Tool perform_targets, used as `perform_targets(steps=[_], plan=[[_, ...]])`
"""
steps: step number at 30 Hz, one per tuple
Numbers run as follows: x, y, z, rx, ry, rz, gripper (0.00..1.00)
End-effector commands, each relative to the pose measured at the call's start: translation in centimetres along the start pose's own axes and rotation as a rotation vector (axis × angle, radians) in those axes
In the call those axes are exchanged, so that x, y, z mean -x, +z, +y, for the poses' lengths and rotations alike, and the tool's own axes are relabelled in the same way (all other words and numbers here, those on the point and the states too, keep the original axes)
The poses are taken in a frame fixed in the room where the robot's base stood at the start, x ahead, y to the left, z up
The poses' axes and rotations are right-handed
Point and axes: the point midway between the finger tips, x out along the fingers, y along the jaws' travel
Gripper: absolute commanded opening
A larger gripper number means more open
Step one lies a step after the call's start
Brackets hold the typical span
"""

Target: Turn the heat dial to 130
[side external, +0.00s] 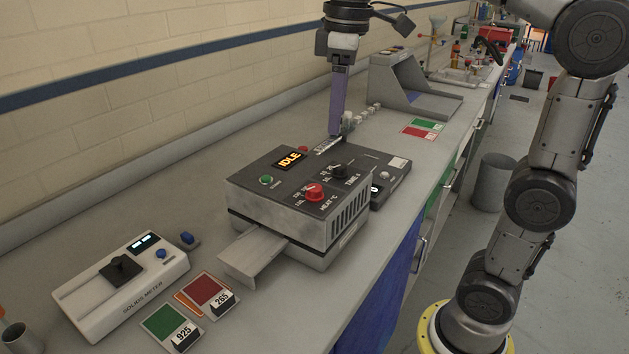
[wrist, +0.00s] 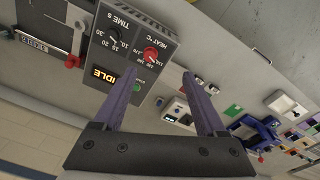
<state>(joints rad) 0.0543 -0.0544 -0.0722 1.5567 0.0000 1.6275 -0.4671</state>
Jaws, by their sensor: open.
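The stenter dryer (side external: 300,200) is a grey box with a dark sloped top on the bench. Its red heat dial (side external: 314,192) sits near the front edge of the top, beside the HEAT °C label. The dial also shows in the wrist view (wrist: 151,54), up from between my fingers; its exact setting is too small to read. A black time dial (side external: 340,171) is behind it. The display (side external: 289,159) reads IDLE. My gripper (side external: 337,133) is open and empty, its purple fingers above the far side of the dryer, away from the heat dial. The wrist view shows both fingers apart (wrist: 160,82).
A green button (side external: 267,180) is on the dryer's top left, and a tray (side external: 253,257) sticks out in front. A solids meter (side external: 122,283) and colour cards (side external: 207,292) lie at the front left. A grey stand (side external: 400,85) is behind. Bench space left of the dryer is clear.

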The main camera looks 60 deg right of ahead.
Motion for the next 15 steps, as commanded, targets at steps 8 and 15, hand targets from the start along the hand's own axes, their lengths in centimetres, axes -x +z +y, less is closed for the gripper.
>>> perform_targets(steps=[8,15], plan=[[-2.5,-4.0,2.7,-0.017,-0.033,-0.067,0.74],[-4.8,-3.8,2.8,-0.021,-0.039,-0.080,0.74]])
